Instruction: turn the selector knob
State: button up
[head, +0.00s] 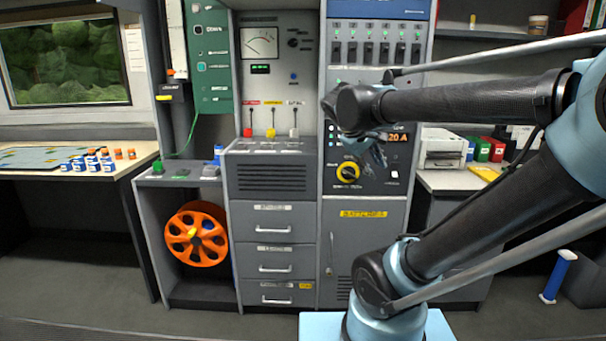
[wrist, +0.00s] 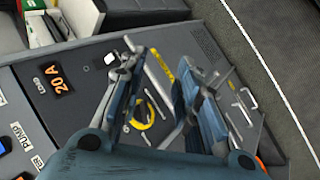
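The selector knob (head: 348,172) is black with a yellow ring, on the dark panel of the middle grey cabinet in the head view. In the wrist view its yellow ring (wrist: 144,124) shows between my fingers, with part of it hidden by the left finger. My gripper (head: 380,155) is in front of the panel, up and to the right of the knob in the head view. I see no contact with the knob, and the exact distance is unclear.
An orange 20 A display (wrist: 62,78) and a small white switch (wrist: 110,58) share the panel. A row of breakers (head: 375,48) sits above. A cabinet door with a yellow label (head: 363,214) is below. A printer (head: 443,148) stands on the right counter.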

jog(key=s+a+f+m+g+y, duration=0.1)
jog(key=s+f+m+y, duration=0.2)
jog(key=s+f, duration=0.4)
jog(key=s+f+m+g+y, duration=0.1)
jog(key=s+f+m+y, duration=0.1)
jog(key=s+f, duration=0.6)
notch_tip(320, 180, down, 5)
jog(key=shift+a+r+m+g+y, duration=0.2)
jog(key=shift+a+m+g+y, duration=0.1)
jog(key=shift+a+m+y, duration=0.15)
grip_shut()
jog(key=shift+w+f, duration=0.2)
jog(key=shift+w, duration=0.25)
